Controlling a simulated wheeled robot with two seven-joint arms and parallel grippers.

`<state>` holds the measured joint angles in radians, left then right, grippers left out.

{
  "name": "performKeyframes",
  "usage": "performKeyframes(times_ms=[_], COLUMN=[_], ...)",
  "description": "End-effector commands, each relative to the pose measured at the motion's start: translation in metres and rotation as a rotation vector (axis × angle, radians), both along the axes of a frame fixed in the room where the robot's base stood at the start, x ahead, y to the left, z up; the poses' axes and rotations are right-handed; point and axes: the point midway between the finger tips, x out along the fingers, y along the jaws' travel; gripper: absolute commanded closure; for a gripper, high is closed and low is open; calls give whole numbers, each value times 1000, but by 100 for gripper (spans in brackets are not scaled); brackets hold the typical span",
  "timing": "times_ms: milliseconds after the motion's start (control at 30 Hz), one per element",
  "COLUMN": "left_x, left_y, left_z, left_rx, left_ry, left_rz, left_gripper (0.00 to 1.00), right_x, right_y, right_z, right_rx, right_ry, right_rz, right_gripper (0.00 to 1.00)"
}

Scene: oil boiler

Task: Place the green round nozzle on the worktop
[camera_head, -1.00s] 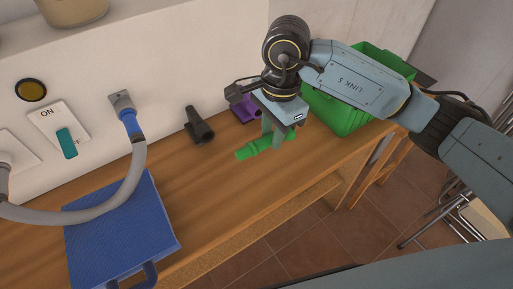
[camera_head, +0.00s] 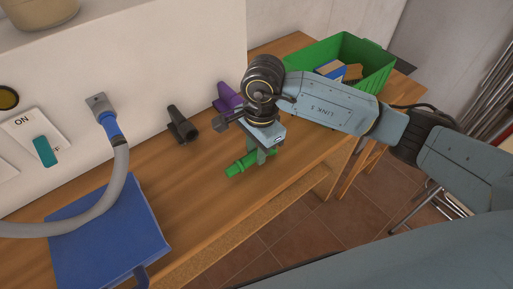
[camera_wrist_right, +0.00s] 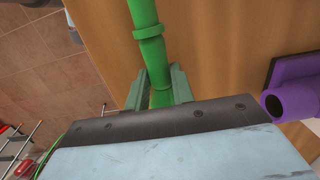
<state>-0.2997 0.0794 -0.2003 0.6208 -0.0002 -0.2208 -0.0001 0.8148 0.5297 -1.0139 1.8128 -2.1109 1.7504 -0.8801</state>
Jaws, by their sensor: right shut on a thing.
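The green round nozzle (camera_head: 237,167) lies along the wooden worktop (camera_head: 205,206) or very close above it; I cannot tell if it touches. My right gripper (camera_head: 262,157) comes down over the nozzle's right end and is shut on it. In the right wrist view the green nozzle (camera_wrist_right: 151,48) runs up from between the two fingers (camera_wrist_right: 159,90), with a raised ring along it. My left gripper is not in view.
A black nozzle (camera_head: 182,124) and a purple nozzle (camera_head: 227,97) stand at the wall behind. A green crate (camera_head: 375,66) holds several items at the back right. A blue folder-like panel (camera_head: 108,235) and grey hose (camera_head: 112,180) are at left. The worktop's front strip is clear.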

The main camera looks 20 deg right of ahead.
Motion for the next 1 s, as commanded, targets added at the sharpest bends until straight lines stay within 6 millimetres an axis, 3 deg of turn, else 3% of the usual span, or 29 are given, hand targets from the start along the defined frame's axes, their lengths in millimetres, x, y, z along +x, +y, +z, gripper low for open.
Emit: performKeyframes(times_ms=[33, 200, 567, 667, 1000], left_x=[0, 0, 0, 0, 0], left_y=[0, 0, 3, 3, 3], left_z=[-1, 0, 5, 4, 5], left_rx=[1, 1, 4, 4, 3], left_ry=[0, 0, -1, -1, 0], left_rz=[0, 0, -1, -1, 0], left_gripper=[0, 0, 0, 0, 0], right_x=[0, 0, 0, 2, 4], right_y=[0, 0, 0, -1, -7], right_z=[-1, 0, 4, 18, 91], right_rx=[0, 0, 1, 0, 0], right_ry=[0, 0, 1, -3, -4], right_rz=[0, 0, 0, 0, 0], right_gripper=[74, 54, 54, 54, 54])
